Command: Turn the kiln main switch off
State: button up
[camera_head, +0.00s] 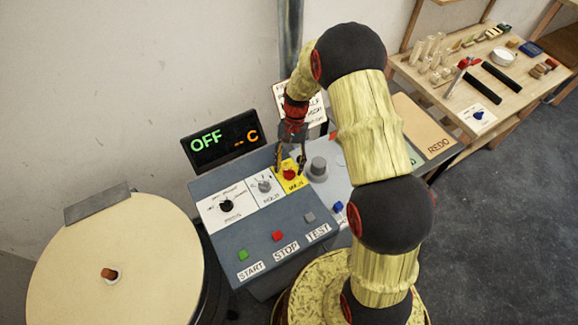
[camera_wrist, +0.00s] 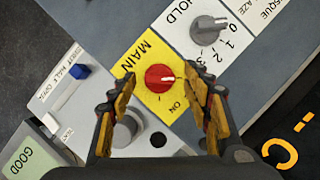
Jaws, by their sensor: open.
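The kiln main switch is a red round knob (camera_head: 289,174) on a yellow plate marked MAIN. It also shows in the wrist view (camera_wrist: 158,77), with a short white mark toward its right side. The word ON is printed below and right of it; no OFF label is readable on the plate. My gripper (camera_head: 290,157) is above the plate. In the wrist view its open fingers (camera_wrist: 158,85) stand on either side of the knob, with gaps visible between them and it. The display (camera_head: 222,140) reads OFF and "-- C".
HOLD (camera_head: 264,186) and another selector knob (camera_head: 226,205) sit left of the switch. A grey knob (camera_head: 318,167) stands close on its right. START, STOP and TEST buttons (camera_head: 277,236) line the front. A round kiln lid (camera_head: 115,260) is at left; a cluttered bench (camera_head: 440,90) is at right.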

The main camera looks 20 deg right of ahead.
jog(key=v, duration=1.1)
jog(key=shift+r, duration=0.3)
jog(key=shift+w, duration=0.1)
jog(key=s+a+r+n+t+h+b, duration=0.1)
jog(key=s+r+n+t+b, duration=0.2)
jog(key=s+b, duration=0.4)
jog(key=s+a+r+n+t+h+b, duration=0.1)
jog(key=s+r+n+t+b, duration=0.2)
jog(key=s, duration=1.6)
notch_tip(320, 180, up, 4)
jog(key=t+b, duration=0.3)
jog(key=b, duration=0.2)
jog(key=shift+n+h, duration=0.3)
jog(key=shift+s+a+r, duration=0.1)
jog(key=shift+r, duration=0.05)
